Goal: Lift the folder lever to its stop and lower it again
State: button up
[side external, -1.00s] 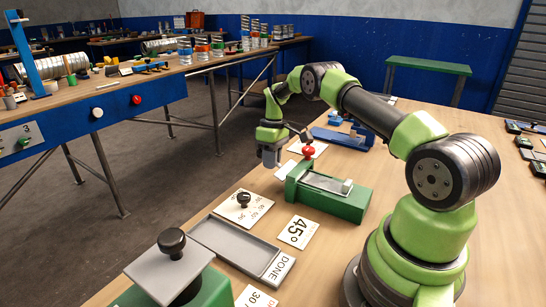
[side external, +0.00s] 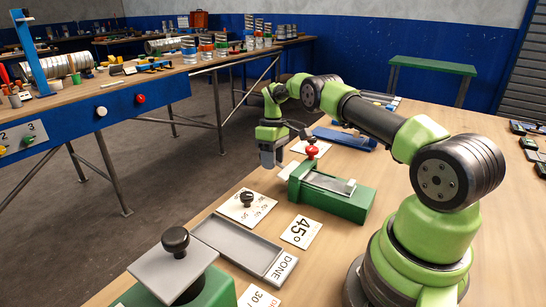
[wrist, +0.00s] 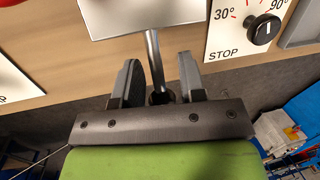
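The folder is a green machine (side external: 332,203) with a pale metal plate on top, in the middle of the bench in the side view. My gripper (side external: 268,164) points down just left of the machine. In the wrist view a metal rod, which looks like the folder lever (wrist: 154,60), runs from a pale plate (wrist: 145,15) down between my fingers (wrist: 158,85). Gaps show on both sides of the rod, so the fingers are open around it. Contact lower down is hidden.
A dial card marked STOP (wrist: 225,51) lies beside the machine, also visible in the side view (side external: 240,211). A 45° card (side external: 301,232) and an empty grey tray (side external: 237,247) lie in front. A black-knobbed block (side external: 172,270) stands nearest the camera.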

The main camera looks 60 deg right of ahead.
jog(key=v, duration=0.8)
jog(key=shift+s+a+r, duration=0.2)
jog(key=shift+a, duration=0.2)
jog(key=shift+v, duration=0.85)
jog(key=shift+s+a, duration=0.15)
jog(key=shift+a, duration=0.05)
jog(key=shift+r, duration=0.15)
jog(key=c, duration=0.5)
jog(key=shift+d+r+n, duration=0.1)
jog(key=shift+r+n, duration=0.1)
jog(key=shift+n, duration=0.4)
grip_shut()
jog(key=s+a+r+n+t+h, duration=0.4)
jog(key=s+n, duration=0.1)
jog(key=n, duration=1.1)
jog(key=shift+m, duration=0.3)
jog(key=x, duration=1.3)
jog(key=shift+w+d, duration=0.3)
jog(key=shift+w, duration=0.15)
